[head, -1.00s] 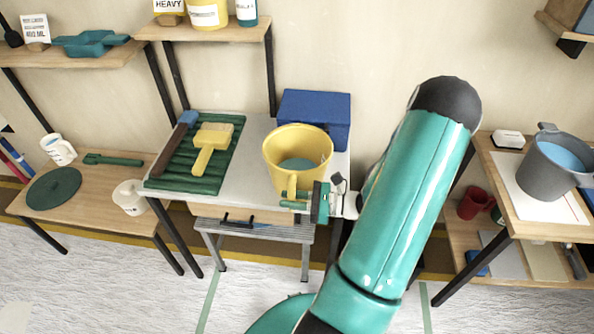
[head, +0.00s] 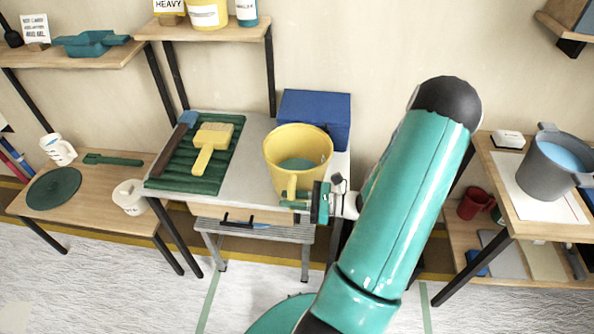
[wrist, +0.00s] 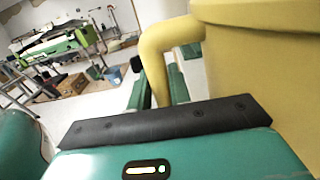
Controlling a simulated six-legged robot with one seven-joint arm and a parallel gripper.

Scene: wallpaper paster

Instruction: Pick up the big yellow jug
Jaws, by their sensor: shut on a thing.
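The big yellow jug (head: 298,152) stands upright at the right end of the white-topped table, in front of a blue box. Its inside looks greenish at the bottom. My gripper (head: 291,200) is at the jug's near side and is shut on its handle. In the wrist view the jug's wall (wrist: 265,60) fills the right, and its yellow handle (wrist: 158,60) passes between the green fingers of my gripper (wrist: 165,88). The jug appears to rest on the table; its base is partly hidden.
The blue box (head: 313,118) stands close behind the jug. A green ribbed tray (head: 222,172) with two brushes lies to the left. A grey pot (head: 545,170) stands on the right table.

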